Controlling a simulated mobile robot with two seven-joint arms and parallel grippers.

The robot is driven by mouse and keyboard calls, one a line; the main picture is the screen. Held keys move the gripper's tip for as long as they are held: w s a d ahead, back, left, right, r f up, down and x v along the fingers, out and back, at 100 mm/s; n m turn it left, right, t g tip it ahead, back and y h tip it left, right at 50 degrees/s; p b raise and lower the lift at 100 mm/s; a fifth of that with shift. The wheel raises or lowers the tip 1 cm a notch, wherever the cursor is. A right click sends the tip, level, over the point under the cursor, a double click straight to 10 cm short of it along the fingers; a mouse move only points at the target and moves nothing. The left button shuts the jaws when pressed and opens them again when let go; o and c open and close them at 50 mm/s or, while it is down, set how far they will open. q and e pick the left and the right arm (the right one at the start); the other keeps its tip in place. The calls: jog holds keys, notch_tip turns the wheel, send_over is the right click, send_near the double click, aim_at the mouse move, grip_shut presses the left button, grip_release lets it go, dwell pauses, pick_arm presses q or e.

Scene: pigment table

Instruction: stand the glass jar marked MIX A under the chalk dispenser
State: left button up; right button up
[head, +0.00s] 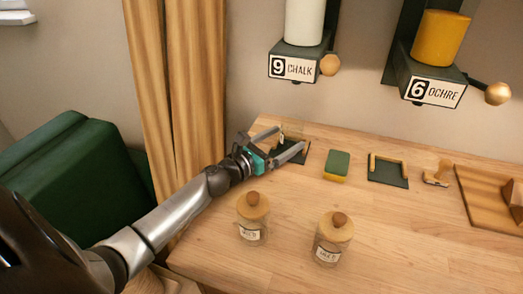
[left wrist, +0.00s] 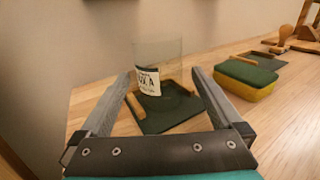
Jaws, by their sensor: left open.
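The glass jar marked MIX A (left wrist: 172,60) is clear, open-topped and upright in the left wrist view, its white label partly readable. It stands on a dark pad with wooden rails (left wrist: 165,118). In the head view that pad (head: 300,157) lies below the chalk dispenser (head: 291,64), and the jar shows only faintly behind my gripper. My left gripper (head: 291,140) is open. In the left wrist view its fingertips (left wrist: 159,77) are on either side of the jar, with gaps showing. My right gripper is not in view.
The ochre dispenser (head: 434,88) hangs to the right above a second railed pad (head: 388,172). A green-and-yellow sponge (head: 336,166) lies between the pads. Two lidded jars (head: 252,219) (head: 332,240) stand nearer. A wooden stamp (head: 437,174) and board (head: 480,195) lie right.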

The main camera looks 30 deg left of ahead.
pick_arm(q)
jog(key=v, duration=0.8)
jog(key=shift+s, duration=0.25)
dwell(1.0)
